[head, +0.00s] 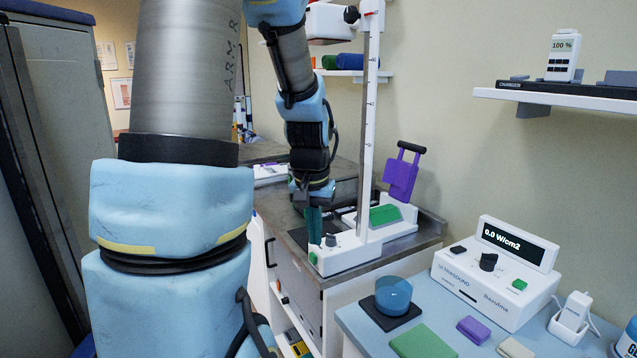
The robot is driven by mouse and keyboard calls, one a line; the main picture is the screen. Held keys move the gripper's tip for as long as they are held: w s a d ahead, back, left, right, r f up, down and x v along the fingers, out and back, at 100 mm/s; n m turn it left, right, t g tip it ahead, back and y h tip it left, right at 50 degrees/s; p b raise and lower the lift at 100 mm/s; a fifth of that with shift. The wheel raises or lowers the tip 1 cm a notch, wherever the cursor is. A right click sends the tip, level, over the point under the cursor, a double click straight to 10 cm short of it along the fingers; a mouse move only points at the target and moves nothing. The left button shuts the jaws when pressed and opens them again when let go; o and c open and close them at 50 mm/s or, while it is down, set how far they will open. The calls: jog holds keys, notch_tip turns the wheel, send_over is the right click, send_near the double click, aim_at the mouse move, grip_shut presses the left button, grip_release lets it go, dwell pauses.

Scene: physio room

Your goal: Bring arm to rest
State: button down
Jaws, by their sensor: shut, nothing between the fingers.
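My arm, with light blue joints and grey links, fills the left and middle of the head view. It bends over at the top and hangs down above the metal counter (410,248). My gripper (314,232) points down at the counter's near edge, close to the white base (345,258) of an upright measuring post (369,110). Its fingers look closed, with nothing seen between them. I cannot tell whether the fingertips touch the base or stay just apart from it.
A blue table (355,326) at front right holds an ultrasound unit (497,270), a blue cup (393,294), and green (424,342) and purple (473,330) blocks. A wall shelf (560,97) holds a charger. A purple paddle (401,178) stands behind the post. A grey cabinet (70,130) is at left.

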jog(key=s+a+f+n, duration=0.1)
jog(key=s+a+n, duration=0.1)
jog(key=s+a, duration=0.4)
jog(key=shift+s+f, duration=0.25)
jog(key=shift+s, duration=0.95)
